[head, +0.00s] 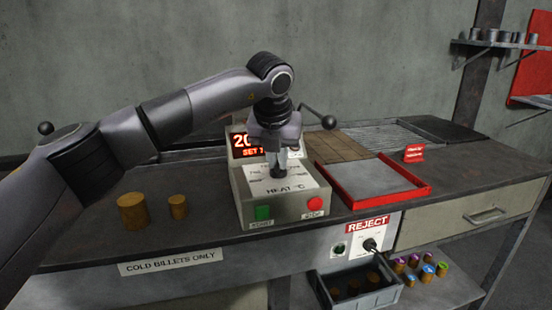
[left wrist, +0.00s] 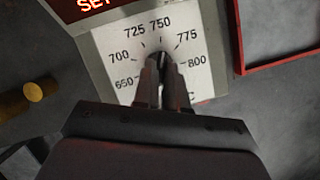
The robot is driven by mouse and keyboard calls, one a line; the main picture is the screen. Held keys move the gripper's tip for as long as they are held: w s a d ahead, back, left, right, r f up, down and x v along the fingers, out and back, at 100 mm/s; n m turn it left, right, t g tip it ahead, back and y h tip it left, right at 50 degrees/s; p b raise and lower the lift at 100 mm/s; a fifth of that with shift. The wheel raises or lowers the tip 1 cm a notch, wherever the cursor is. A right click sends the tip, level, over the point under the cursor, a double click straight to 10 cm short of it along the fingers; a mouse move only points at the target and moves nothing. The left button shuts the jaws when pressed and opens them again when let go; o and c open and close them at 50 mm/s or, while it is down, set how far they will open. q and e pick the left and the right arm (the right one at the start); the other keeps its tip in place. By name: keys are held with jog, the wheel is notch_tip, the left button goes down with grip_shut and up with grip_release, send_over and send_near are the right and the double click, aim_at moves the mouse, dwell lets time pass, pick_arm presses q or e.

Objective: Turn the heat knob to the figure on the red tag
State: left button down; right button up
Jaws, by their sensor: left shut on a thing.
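The heat knob (head: 278,173) is a small dark knob on the sloped panel of the control box (head: 290,207). My left gripper (head: 279,160) comes down from above and is shut on it. In the left wrist view the fingers (left wrist: 161,88) close around the knob (left wrist: 160,60), over a white dial (left wrist: 112,42) marked 650, 700, 725, 750, 775, 800. The knob's top end is near 750, but its exact setting is partly hidden. The red tag (head: 413,152) stands behind the red-rimmed tray; its figure is too small to read. My right gripper is not in view.
A lit red display (head: 248,145) is partly covered by my arm. Below the dial are a green button (head: 263,212) and a red button (head: 314,204). The red-rimmed tray (head: 428,189) is to the right, two brown billets (head: 133,211) to the left. A REJECT switch (head: 370,244) sits below.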

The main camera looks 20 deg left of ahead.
pick_arm(q)
jog(key=n, duration=0.2)
jog(key=n+y, duration=0.1)
jog(key=shift+d+r+n, duration=0.1)
jog(key=shift+d+n, duration=0.1)
jog(key=shift+n, duration=0.2)
jog(key=n, duration=0.1)
jog(key=n+g+y+p, duration=0.1)
jog(key=n, duration=0.1)
jog(key=shift+w+d+y, duration=0.1)
jog(key=shift+w+y, duration=0.05)
jog(key=shift+y, duration=0.15)
jog(key=shift+w+n+g+p, duration=0.1)
jog(key=shift+n+g+p, duration=0.2)
jog(key=shift+n+p, duration=0.55)
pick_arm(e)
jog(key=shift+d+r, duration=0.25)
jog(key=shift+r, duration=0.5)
pick_arm(q)
jog(key=shift+n, duration=0.35)
jog(key=shift+y, duration=0.3)
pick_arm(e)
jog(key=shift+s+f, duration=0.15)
pick_arm(q)
jog(key=c, duration=1.2)
grip_release()
jog(key=v, duration=0.7)
